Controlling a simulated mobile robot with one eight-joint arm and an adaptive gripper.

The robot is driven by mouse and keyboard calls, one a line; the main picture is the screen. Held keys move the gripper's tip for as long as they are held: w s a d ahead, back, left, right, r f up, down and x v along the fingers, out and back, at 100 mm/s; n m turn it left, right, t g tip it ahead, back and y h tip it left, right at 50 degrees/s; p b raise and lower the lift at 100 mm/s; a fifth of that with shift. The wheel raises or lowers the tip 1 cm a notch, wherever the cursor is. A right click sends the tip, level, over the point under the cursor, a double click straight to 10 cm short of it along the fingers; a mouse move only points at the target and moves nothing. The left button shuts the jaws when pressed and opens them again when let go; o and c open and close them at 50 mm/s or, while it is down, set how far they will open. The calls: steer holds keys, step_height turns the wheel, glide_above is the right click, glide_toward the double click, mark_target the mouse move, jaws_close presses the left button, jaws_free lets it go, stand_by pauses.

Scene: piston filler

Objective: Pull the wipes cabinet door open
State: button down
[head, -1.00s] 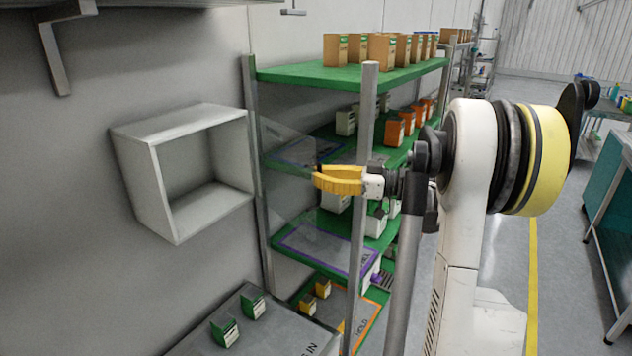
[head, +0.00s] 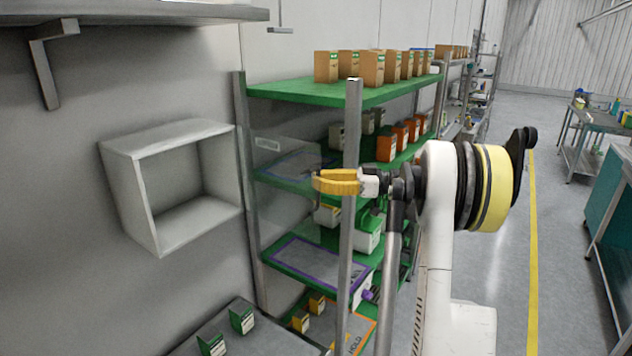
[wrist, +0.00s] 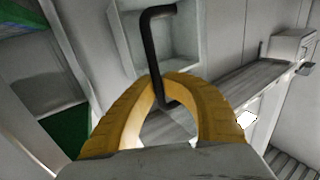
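The wipes cabinet (head: 150,205) is a pale grey box on the left wall, and its front is uncovered. Its clear door (head: 285,205) stands swung out from the cabinet's right side, in front of the green shelves, with a small pale label near its top. My gripper (head: 318,182) has yellow fingers and is at the door's outer edge. In the wrist view a dark bent bar handle (wrist: 148,45) passes between the fingertips (wrist: 168,78), which are closed around it. The clear panel is hard to make out there.
A green-shelved rack (head: 300,92) with several boxes stands just behind the door and my gripper; its near post (head: 348,250) is close. A wall shelf (head: 140,18) hangs above the cabinet. The aisle floor (head: 510,270) on the right is open.

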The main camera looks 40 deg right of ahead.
steer(key=c, duration=1.5)
jaws_free()
steer(key=shift+s+d, duration=0.2)
steer(key=shift+w+a, duration=0.1)
steer(key=v, duration=1.2)
